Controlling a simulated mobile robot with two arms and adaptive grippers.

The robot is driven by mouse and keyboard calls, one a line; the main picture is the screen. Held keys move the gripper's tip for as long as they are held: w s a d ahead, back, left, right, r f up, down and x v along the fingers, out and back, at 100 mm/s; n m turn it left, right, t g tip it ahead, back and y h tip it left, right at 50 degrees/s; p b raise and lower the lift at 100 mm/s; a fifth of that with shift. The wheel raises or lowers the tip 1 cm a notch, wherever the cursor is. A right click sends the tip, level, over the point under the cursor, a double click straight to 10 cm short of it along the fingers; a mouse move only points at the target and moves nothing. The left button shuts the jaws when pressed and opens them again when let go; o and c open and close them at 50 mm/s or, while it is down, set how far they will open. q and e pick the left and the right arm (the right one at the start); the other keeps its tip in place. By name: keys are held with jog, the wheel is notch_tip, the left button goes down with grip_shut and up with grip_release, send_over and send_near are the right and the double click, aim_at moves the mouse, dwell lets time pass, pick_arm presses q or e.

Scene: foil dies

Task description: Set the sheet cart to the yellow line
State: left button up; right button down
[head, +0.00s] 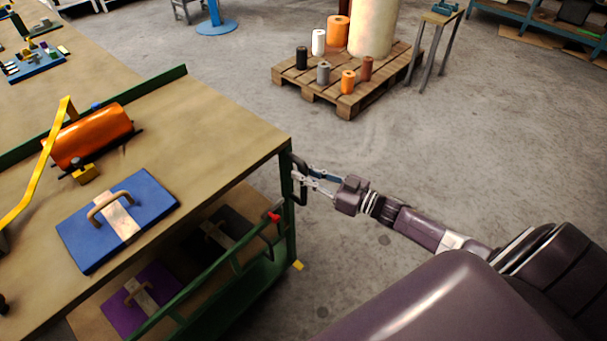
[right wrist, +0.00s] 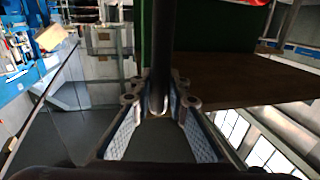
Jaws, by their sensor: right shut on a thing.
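The sheet cart (head: 240,118) has a wooden top and a green frame, with a lower shelf, at the left of the head view. At its right end is a dark upright handle (head: 302,190). My right gripper (head: 304,177) is shut on this handle. In the right wrist view the dark handle bar (right wrist: 160,50) runs upright between the fingers of my right gripper (right wrist: 160,100). A small yellow patch (head: 298,265) shows low beside the cart's right corner; I cannot tell if it is part of the line. My left gripper is not in view.
On the cart lie a blue die (head: 152,202) and an orange roller (head: 92,137); a purple die (head: 148,290) is on the shelf. A pallet (head: 318,90) with rolls and a small stand (head: 440,18) are behind.

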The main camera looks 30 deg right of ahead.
jog(key=shift+d+f, duration=0.1)
jog(key=shift+d, duration=0.1)
jog(key=c, duration=1.8)
grip_release()
jog(key=shift+d, duration=0.1)
jog(key=shift+c, duration=0.2)
jog(key=v, duration=1.2)
